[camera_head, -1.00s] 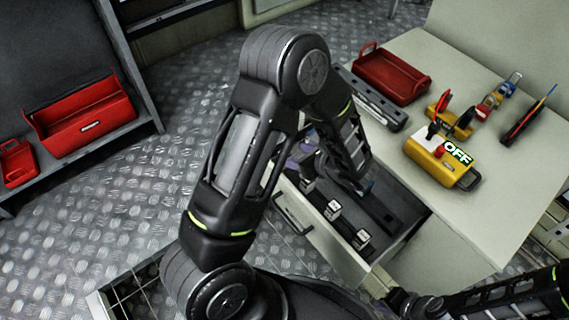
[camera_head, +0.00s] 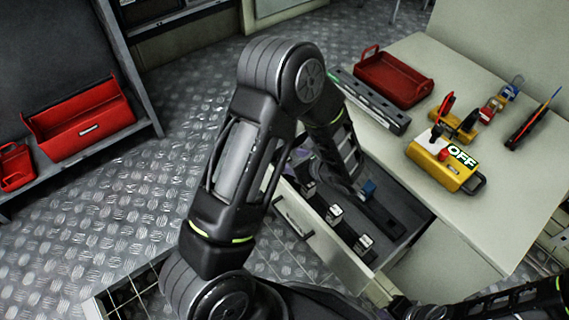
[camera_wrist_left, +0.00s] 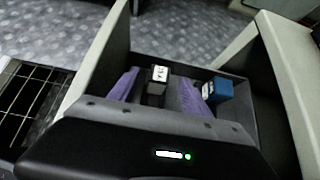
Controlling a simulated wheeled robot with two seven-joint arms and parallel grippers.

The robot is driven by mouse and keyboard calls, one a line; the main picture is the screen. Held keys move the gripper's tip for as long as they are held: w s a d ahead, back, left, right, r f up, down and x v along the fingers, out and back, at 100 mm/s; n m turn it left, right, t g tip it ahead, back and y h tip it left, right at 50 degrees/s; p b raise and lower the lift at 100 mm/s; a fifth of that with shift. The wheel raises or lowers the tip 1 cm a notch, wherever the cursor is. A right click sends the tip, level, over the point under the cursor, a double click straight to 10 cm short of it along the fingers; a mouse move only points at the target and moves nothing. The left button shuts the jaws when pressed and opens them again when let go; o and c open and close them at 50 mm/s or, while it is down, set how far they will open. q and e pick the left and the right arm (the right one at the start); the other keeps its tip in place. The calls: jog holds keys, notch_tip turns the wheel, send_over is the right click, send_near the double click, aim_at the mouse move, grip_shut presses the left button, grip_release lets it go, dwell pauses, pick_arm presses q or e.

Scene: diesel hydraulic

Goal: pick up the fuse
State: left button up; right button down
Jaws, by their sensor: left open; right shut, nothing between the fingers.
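Several black fuses with white labels stand in a row in the open drawer (camera_head: 318,240); the head view shows a near one (camera_head: 363,243), a middle one (camera_head: 334,215) and a far one (camera_head: 308,188). A blue block-like part (camera_head: 368,188) is also in the drawer. My left gripper (camera_wrist_left: 158,92) is open, its purple fingers reaching into the drawer. In the left wrist view a black fuse (camera_wrist_left: 157,84) shows between the fingers, not gripped, and a blue part (camera_wrist_left: 217,91) lies just right of the right finger. My right gripper (camera_head: 400,304) is shut and empty at the lower right.
The worktop holds a red tray (camera_head: 393,78), a long grey bar (camera_head: 370,103), a yellow box marked OFF (camera_head: 443,165) and a dark case with pens (camera_head: 530,122). A red toolbox (camera_head: 85,120) sits on a shelf at left. Drawer walls flank my left gripper.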

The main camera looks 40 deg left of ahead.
pick_arm(q)
jog(key=b+x, duration=0.2)
jog(key=x, duration=0.3)
jog(key=shift+f, duration=0.2)
dwell(0.5)
grip_shut()
dwell(0.4)
